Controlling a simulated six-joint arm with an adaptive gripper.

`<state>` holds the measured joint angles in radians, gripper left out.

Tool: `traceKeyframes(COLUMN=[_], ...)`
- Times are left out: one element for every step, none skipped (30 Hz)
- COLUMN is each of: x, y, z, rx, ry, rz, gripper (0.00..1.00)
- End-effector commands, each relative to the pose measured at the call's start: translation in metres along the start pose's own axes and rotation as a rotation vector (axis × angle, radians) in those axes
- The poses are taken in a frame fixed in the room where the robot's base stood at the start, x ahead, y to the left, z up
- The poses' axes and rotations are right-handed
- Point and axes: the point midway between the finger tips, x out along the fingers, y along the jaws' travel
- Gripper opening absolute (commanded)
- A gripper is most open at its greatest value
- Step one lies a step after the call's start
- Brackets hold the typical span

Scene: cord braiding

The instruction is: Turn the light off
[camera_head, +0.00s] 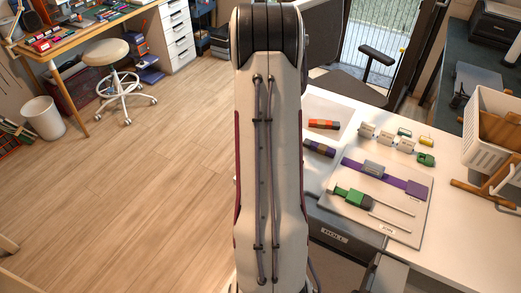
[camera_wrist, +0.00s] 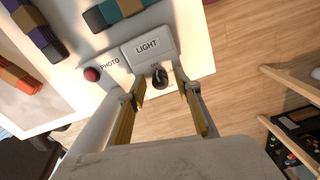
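The light switch is a pale box (camera_wrist: 150,47) marked LIGHT with a black knob (camera_wrist: 160,77) at its lower edge in the wrist view. My gripper (camera_wrist: 164,88) is open, with one yellow-lined finger on each side of the knob's line. The knob shows between and slightly beyond the fingertips, with a gap on both sides; whether the tips reach its depth I cannot tell. In the head view my arm covers the middle, and neither the switch nor the gripper shows. The room looks brightly lit.
A red button (camera_wrist: 91,74) marked PHOTO sits left of the switch. Rolled cords (camera_wrist: 113,12) lie above it. In the head view a white table (camera_head: 465,228) carries a braiding board (camera_head: 408,233) and cord bundles; a white basket (camera_head: 490,130) stands right. Wood floor is open on the left.

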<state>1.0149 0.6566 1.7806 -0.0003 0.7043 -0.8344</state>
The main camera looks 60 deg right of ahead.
Motion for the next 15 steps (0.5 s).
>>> traceKeyframes(x=[-0.0001, -0.0001, -0.0001, 0.0, 0.0, 0.0, 0.0, -0.0001, -0.0003, -0.0006, -0.0011, -0.0022, -0.0033, -0.0047, -0.0071], y=[0.0, 0.0, 0.0, 0.0, 0.0, 0.0, 0.0, 0.0, 0.0, 0.0, 0.0001, 0.0002, 0.0003, 0.0004, 0.0005], z=[-0.0001, -0.0001, 0.0, 0.0, 0.0, 0.0, 0.0, 0.0, 0.0, -0.0001, -0.0001, -0.0002, -0.0002, -0.0003, -0.0005], rx=[0.0, 0.0, 0.0, 0.001, 0.001, 0.001, 0.001, 0.001, 0.001, 0.001, 0.001, 0.001, 0.001, 0.001, 0.001], ry=[0.0, 0.0, 0.0, 0.0, 0.0, 0.0, 0.0, 0.0, 0.0, 0.0, 0.0, 0.001, 0.001, 0.001, 0.002], rz=[0.0, 0.0, 0.0, 0.0, 0.0, 0.0, 0.0, 0.0, 0.0, 0.0, 0.0, 0.001, 0.001, 0.001, 0.002], gripper=[0.34, 0.34, 0.34, 0.34, 0.34, 0.34, 0.34, 0.34, 0.34, 0.34, 0.34, 0.34, 0.34, 0.34, 0.34])
